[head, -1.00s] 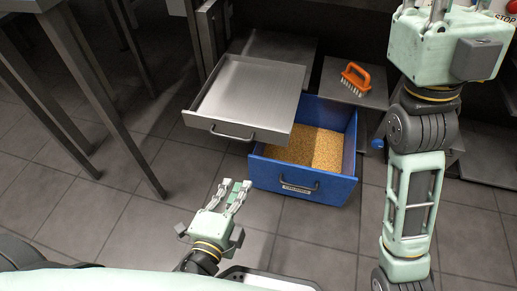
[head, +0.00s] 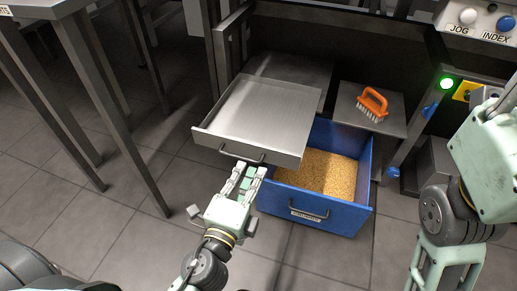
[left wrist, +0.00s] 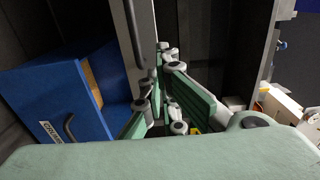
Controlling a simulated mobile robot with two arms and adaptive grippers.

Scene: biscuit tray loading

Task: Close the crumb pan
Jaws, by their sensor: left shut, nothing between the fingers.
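The blue pan (head: 335,215), full of golden crumbs (head: 325,172), stands pulled out low on the floor, with a dark handle and a small label on its front. It also shows in the left wrist view (left wrist: 50,105) at the left. Above it and to its left, a flat steel drawer (head: 262,100) is also pulled out, with a bar handle (head: 242,156). My left gripper (head: 254,170) is shut and empty, its fingertips just below the steel drawer's handle and left of the blue pan. I cannot tell whether it touches the handle. My right gripper is out of view.
An orange brush (head: 372,105) lies on a grey plate (head: 350,98) behind the blue pan. A steel-legged table (head: 95,90) stands at the left. The tiled floor in front is mostly clear.

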